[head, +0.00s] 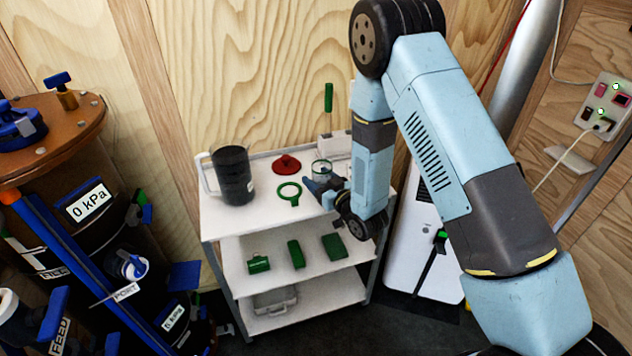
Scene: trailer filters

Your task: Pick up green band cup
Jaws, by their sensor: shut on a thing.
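The green band cup (321,168) is a small clear cup with a green rim, on or just above the top shelf of the white cart (255,217), towards its right side. My gripper (314,186) is at the near side of the cup and is shut on it. The fingers and arm hide the cup's lower part, so I cannot tell whether its base touches the shelf.
A dark jug (232,177), a red lid-like piece (287,164) and a green ring (290,192) share the top shelf. A white box (334,146) stands behind the cup. Green items (296,254) lie on the middle shelf. Piped tanks (85,205) stand left.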

